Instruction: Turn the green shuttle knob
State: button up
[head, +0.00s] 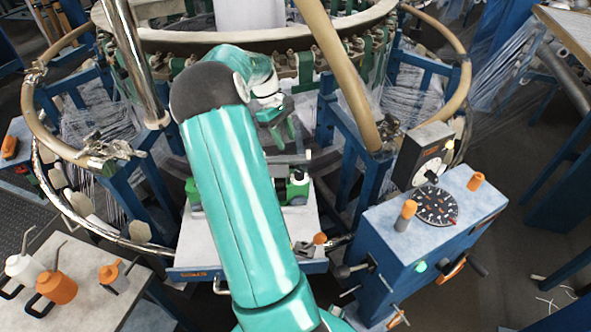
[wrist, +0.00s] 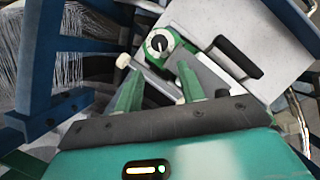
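The green shuttle knob (wrist: 158,44) shows in the wrist view as a round white face with a dark slot, set in a green housing. In the head view, a green part of the shuttle (head: 298,190) shows just right of my arm, and another green part (head: 194,196) shows left of it. My arm hides the middle of the shuttle. My gripper (wrist: 158,76) is open and empty, its two green fingers apart. The knob lies beyond the fingertips, in line with the gap between them. In the head view my gripper (head: 282,130) hangs above and behind the shuttle.
The shuttle rests on a pale plate (head: 255,235). A blue control box (head: 400,240) with a dial and orange knobs stands right. A side table (head: 35,240) with orange and white cans is left.

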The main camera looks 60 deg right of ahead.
aim_at(299, 172)
jog(key=x, duration=1.2)
jog(key=shift+s+f, duration=0.1)
jog(key=shift+f, duration=0.05)
jog(key=c, duration=0.7)
jog(key=shift+n, duration=0.3)
jog(key=shift+a+n+h, duration=0.1)
jog(key=shift+n+h, duration=0.5)
jog(key=shift+n, duration=0.75)
jog(key=shift+n+h, duration=0.6)
jog(key=shift+n, duration=0.75)
